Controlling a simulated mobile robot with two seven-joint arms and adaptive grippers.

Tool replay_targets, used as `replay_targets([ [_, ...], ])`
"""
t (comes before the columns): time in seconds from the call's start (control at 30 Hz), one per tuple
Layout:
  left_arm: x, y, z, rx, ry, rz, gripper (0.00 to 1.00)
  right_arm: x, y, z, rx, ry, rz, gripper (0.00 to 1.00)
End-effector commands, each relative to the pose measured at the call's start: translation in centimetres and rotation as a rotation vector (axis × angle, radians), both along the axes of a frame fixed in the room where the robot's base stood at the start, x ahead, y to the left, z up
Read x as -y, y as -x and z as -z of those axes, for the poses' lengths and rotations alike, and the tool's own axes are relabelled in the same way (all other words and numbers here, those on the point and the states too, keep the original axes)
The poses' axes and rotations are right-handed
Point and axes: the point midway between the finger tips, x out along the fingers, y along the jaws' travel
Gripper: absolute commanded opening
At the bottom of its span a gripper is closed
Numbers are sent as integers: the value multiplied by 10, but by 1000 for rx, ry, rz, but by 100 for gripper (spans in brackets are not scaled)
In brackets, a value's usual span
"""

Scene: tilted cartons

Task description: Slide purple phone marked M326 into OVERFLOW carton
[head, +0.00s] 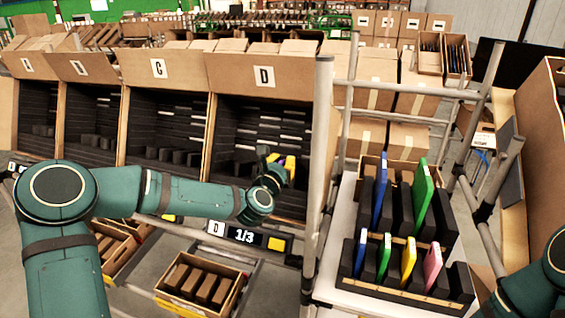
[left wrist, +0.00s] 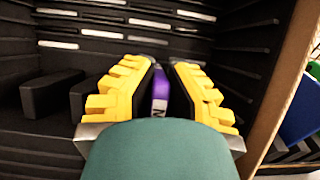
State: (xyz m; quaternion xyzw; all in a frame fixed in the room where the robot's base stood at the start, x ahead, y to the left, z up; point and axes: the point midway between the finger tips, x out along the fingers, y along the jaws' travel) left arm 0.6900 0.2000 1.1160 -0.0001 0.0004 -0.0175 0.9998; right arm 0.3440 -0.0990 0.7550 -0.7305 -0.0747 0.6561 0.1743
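A purple phone (left wrist: 160,92) stands edge-on between the yellow fingers of my left gripper (left wrist: 161,82) in the left wrist view. The dark inner pads lie close against both its sides, so the gripper looks shut on it. Part of a letter shows on its near edge; the full marking is not readable. In the head view my left gripper (head: 284,165) is inside the black-lined mouth of the carton labelled D (head: 264,77). A bit of purple shows there beside the yellow fingers. I can read no OVERFLOW label. My right gripper is out of view.
Carton C (head: 158,68) and other lettered cartons stand to the left. A display (head: 245,235) below reads D 1/3. A metal post (head: 320,140) stands right of carton D. Black slotted racks (head: 400,290) on the right hold several coloured phones.

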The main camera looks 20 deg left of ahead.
Motion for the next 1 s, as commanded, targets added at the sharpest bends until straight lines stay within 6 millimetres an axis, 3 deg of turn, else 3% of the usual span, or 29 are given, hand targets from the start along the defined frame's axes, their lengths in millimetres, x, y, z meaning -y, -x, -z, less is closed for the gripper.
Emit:
replay_targets([
  [0.07, 0, 0, -1, 2, 0, -1, 3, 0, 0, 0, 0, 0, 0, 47],
  [0.1, 0, 0, -1, 2, 0, -1, 0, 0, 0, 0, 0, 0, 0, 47],
  [0.53, 0, 0, -2, 3, 0, -1, 0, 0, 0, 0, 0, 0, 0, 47],
  [1.0, -1, 14, -11, 3, -1, -1, 0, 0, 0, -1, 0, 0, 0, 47],
])
